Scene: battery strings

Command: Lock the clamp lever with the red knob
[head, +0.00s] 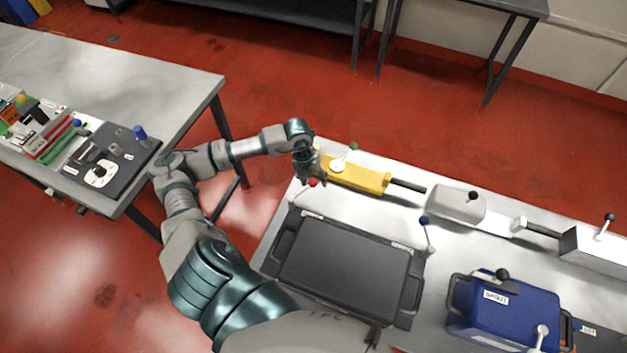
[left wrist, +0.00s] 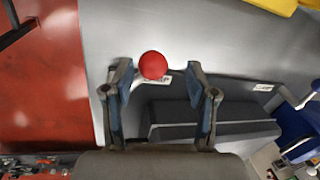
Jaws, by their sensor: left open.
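The red knob (head: 312,183) tops a clamp lever at the far left corner of the dark rectangular battery tray (head: 345,262). My left gripper (head: 312,180) is right above and beside the knob. In the left wrist view the red knob (left wrist: 152,65) sits between the two open fingers (left wrist: 158,78), near their tips, apart from both. The lever's shaft is mostly hidden beneath the knob. My right gripper is not in view.
A second lever with a blue knob (head: 424,221) stands at the tray's right. A yellow device (head: 355,176) with a green-knobbed lever lies just behind the gripper. A blue case (head: 505,312) sits at right. A grey side table (head: 190,85) stands left.

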